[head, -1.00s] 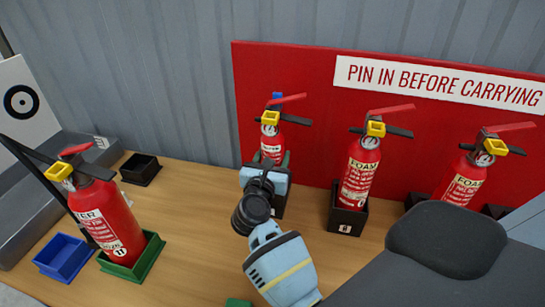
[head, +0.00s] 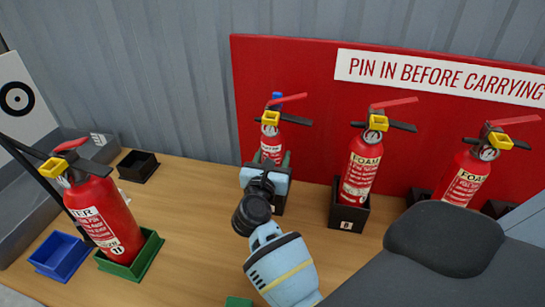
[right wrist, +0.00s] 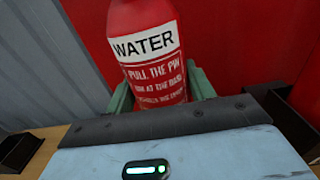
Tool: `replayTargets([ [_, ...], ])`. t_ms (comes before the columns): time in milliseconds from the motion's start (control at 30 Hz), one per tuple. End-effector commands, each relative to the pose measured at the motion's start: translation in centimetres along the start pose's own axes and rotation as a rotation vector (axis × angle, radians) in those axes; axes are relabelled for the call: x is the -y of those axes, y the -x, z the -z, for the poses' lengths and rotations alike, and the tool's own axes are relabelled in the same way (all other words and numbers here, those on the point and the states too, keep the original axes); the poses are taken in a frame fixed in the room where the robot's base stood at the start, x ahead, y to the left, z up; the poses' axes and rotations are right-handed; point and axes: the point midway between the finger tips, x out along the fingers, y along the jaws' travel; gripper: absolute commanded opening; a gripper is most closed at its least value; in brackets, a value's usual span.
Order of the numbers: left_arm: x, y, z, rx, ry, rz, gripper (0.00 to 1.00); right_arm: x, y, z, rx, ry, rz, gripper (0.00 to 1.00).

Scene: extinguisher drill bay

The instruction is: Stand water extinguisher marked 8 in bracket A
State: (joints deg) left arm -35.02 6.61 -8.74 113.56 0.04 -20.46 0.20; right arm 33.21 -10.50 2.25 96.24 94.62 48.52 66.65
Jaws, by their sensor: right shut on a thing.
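A red extinguisher (head: 271,142) with a yellow pin piece stands upright against the red board at the back. In the right wrist view its label reads WATER (right wrist: 146,45); no number shows on it. My right gripper (head: 266,166) is shut around its body; the greenish fingers (right wrist: 160,92) lie on both sides. A black bracket (head: 279,204) shows partly behind the gripper; its letter and the extinguisher's foot are hidden. Another red extinguisher (head: 100,215), its label ending in TER, stands in a green tray (head: 146,256) at left, with a number like 11. My left gripper is out of view.
Two FOAM extinguishers (head: 362,165) (head: 468,178) stand to the right in black brackets (head: 347,218). An empty blue tray (head: 60,257) and a small black tray (head: 138,165) are at left. Bare wooden table (head: 190,215) lies between.

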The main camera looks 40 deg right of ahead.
Motion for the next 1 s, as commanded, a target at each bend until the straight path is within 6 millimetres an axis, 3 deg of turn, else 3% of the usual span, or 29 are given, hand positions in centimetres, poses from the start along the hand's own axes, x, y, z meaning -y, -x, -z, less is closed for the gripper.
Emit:
replayTargets([
  [200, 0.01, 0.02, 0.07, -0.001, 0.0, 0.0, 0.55, -0.07, -0.04, -0.53, 0.009, -0.004, -0.001, 0.08],
  [233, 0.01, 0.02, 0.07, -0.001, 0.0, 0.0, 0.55, -0.07, -0.04, -0.53, 0.009, -0.004, -0.001, 0.55],
  [400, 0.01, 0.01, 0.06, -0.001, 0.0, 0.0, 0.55, -0.05, -0.03, -0.35, 0.006, -0.002, 0.0, 0.77],
  [1000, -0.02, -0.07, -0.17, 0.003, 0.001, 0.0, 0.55, -0.29, 0.3, 0.12, -0.002, 0.001, 0.0, 0.79],
])
